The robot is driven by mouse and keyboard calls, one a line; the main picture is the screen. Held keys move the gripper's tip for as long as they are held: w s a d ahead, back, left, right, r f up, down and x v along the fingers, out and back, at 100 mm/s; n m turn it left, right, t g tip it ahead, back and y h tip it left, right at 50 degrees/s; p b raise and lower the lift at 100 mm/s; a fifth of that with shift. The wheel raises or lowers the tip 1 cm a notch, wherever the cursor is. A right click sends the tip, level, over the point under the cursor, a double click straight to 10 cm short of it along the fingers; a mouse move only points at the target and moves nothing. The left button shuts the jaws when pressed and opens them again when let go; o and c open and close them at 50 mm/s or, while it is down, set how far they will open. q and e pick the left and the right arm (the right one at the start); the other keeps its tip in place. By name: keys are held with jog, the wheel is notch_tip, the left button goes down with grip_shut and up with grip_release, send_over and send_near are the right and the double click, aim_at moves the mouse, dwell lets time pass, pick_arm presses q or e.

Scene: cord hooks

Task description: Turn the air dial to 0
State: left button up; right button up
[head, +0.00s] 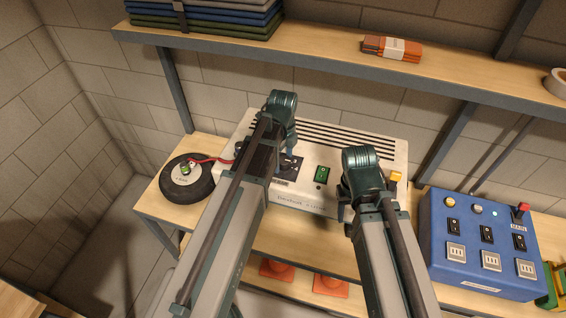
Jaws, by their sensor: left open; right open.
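A white machine (305,199) with dark vent slots stands on the wooden bench. On its front is a dark dial plate (284,181), partly covered by my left arm. The air dial's pointer and numbers are too small and covered to read. My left gripper (290,161) is open, close to the dial plate; I cannot tell whether it touches the dial. My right gripper (347,205) is open, at the machine's right front, mostly hidden behind my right arm.
A green switch (322,174) sits right of the dial plate. A blue switch box (480,240) stands at right. A shelf (320,55) with folded cloths (205,15) runs above. Orange cones (330,285) are below.

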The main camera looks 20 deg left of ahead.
pick_arm(q)
grip_shut()
dwell(0.4)
